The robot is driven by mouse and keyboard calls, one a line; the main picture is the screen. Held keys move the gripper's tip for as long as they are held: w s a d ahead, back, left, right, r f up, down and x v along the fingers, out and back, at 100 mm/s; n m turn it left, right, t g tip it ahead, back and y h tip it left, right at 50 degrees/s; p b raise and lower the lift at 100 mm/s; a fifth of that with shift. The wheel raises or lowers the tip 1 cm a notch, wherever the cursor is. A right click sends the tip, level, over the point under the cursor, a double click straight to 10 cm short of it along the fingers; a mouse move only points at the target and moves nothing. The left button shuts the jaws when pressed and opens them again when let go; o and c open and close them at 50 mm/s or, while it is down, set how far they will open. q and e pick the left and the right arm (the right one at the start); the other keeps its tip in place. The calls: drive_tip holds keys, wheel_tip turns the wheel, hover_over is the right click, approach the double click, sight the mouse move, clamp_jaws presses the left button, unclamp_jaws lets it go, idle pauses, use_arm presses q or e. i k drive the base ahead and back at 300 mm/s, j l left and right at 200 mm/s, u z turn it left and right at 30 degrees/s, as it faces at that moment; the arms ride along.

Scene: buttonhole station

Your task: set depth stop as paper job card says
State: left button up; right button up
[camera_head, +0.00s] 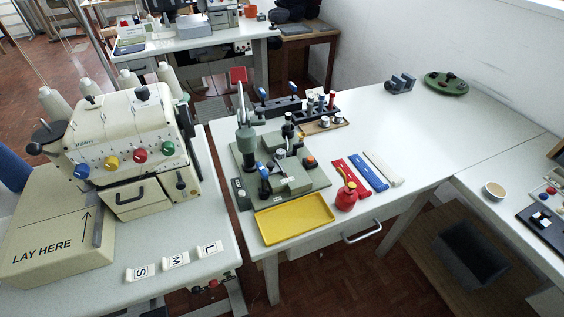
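A grey-green bench fixture (294,183) stands on the white table (365,125). It carries an upright post (247,140), a blue-tipped part (264,171) and an orange-topped part (310,161). I cannot tell which part is the depth stop. I cannot pick out a paper job card for certain. White cards marked S (141,273), M (176,261) and L (209,250) lie on the left table. Neither of my grippers shows.
A yellow tray (293,219) lies before the fixture, with a red oil can (346,196) and red, blue and white strips (368,172) to its right. A cream sewing machine (130,145) stands left. The white table's right part is mostly clear.

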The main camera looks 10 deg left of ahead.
sight(271, 169)
drive_tip(key=i+l+u, duration=0.3)
drive_tip(key=l, duration=0.3)
drive_tip(key=i+l+u, duration=0.35)
drive_tip(key=l, duration=0.35)
